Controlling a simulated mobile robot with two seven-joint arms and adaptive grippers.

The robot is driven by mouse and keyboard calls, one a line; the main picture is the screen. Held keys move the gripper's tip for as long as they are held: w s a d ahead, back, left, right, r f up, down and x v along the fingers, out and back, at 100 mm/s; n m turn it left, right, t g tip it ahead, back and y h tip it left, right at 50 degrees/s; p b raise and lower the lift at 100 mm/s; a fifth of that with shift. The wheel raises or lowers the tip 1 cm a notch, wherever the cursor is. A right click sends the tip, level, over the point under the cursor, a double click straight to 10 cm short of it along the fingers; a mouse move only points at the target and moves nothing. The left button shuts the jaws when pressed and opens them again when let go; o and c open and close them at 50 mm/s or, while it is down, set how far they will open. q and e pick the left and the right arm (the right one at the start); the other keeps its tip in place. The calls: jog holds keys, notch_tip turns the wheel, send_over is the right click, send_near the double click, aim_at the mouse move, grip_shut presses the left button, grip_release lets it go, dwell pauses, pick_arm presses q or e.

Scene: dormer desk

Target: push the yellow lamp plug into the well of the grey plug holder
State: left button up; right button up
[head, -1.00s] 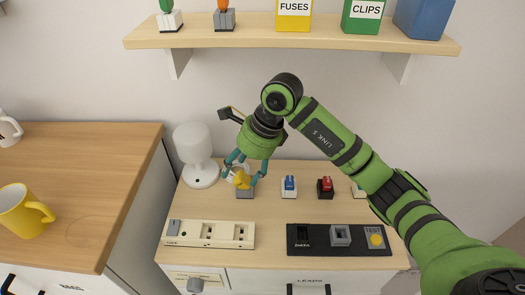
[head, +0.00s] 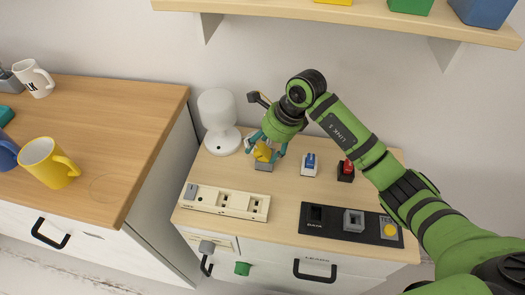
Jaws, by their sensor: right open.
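How deep the plug sits in the well is hidden. My right gripper (head: 265,150) points down from above, its teal fingers open on either side of the plug. Whether a finger touches the plug cannot be told. My left gripper is not in view.
A white lamp (head: 219,120) stands left of the gripper. A blue plug in a white holder (head: 309,165) and a red plug in a dark holder (head: 346,170) stand to the right. A power strip (head: 226,201) and a black panel (head: 326,227) lie in front.

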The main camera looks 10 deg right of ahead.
jog(key=c, duration=1.3)
jog(key=shift+r, duration=0.5)
notch_tip(320, 180, up, 3)
jog(key=shift+w+f+b, duration=0.15)
jog(key=shift+f+b, duration=0.05)
jog(key=shift+b, duration=0.25)
grip_shut()
jog(key=s+d+r+b, duration=0.2)
jog(key=s+d+r, duration=0.5)
jog(key=s, duration=0.2)
pick_arm(q)
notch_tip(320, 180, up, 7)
jog(key=p, duration=0.9)
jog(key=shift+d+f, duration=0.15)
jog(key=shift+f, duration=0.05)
pick_arm(e)
jog(key=t+y, duration=0.2)
jog(key=y, duration=0.3)
send_over(256, 148)
jog(key=s+d, duration=0.2)
jog(key=d, duration=0.2)
notch_tip(256, 148, down, 2)
jog(key=shift+d+f+n, duration=0.1)
jog(key=shift+n, duration=0.2)
